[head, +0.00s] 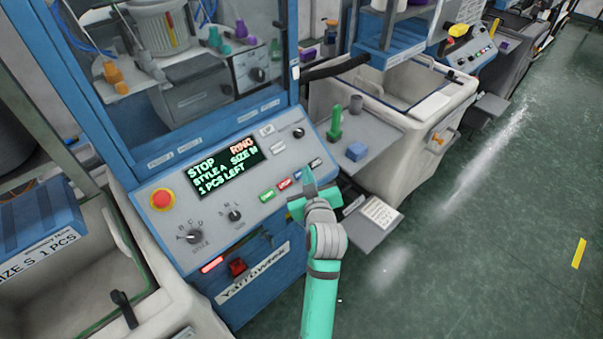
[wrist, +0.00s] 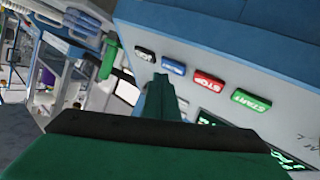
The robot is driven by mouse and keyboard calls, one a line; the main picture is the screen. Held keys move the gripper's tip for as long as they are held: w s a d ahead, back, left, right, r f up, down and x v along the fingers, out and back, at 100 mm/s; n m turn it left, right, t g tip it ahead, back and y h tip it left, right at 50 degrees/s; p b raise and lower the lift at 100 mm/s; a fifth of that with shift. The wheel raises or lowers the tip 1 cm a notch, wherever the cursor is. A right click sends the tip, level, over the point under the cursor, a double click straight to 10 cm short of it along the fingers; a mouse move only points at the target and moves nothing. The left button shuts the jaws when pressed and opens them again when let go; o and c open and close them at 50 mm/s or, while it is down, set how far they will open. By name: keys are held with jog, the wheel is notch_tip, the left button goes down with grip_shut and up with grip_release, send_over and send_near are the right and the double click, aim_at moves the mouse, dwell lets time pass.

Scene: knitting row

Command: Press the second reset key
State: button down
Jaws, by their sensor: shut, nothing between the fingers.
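A row of keys sits on the sloping panel of the blue machine. In the wrist view they are a green START key (wrist: 251,100), a red STOP key (wrist: 210,83), a blue key (wrist: 173,67) and a black key (wrist: 145,53). The labels of the blue and black keys are too small to read, so I cannot tell which is the second reset key. My gripper (head: 308,176) is shut and empty beside the blue and black keys. Its fingertips (wrist: 160,82) show in the wrist view, apparently just off the panel. I cannot tell contact.
The display (head: 227,167) reads STOP, RING and 1 PCS LEFT. A red emergency button (head: 162,199) and two dials are on the left of the panel. A grey shelf (head: 375,135) with a green cone and a blue block stands right of the panel.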

jog(key=shift+f, duration=0.15)
jog(key=shift+w+a+f, duration=0.2)
jog(key=shift+w+a+f, duration=0.15)
jog(key=shift+f, duration=0.15)
dwell(1.0)
jog(key=shift+s+d+r, duration=0.35)
jog(key=shift+r, duration=0.25)
jog(key=shift+s+d+r, duration=0.35)
jog(key=shift+r, duration=0.3)
jog(key=shift+s+d+r, duration=0.4)
jog(key=shift+r, duration=0.3)
jog(key=shift+s+d+r, duration=0.35)
jog(key=shift+r, duration=0.3)
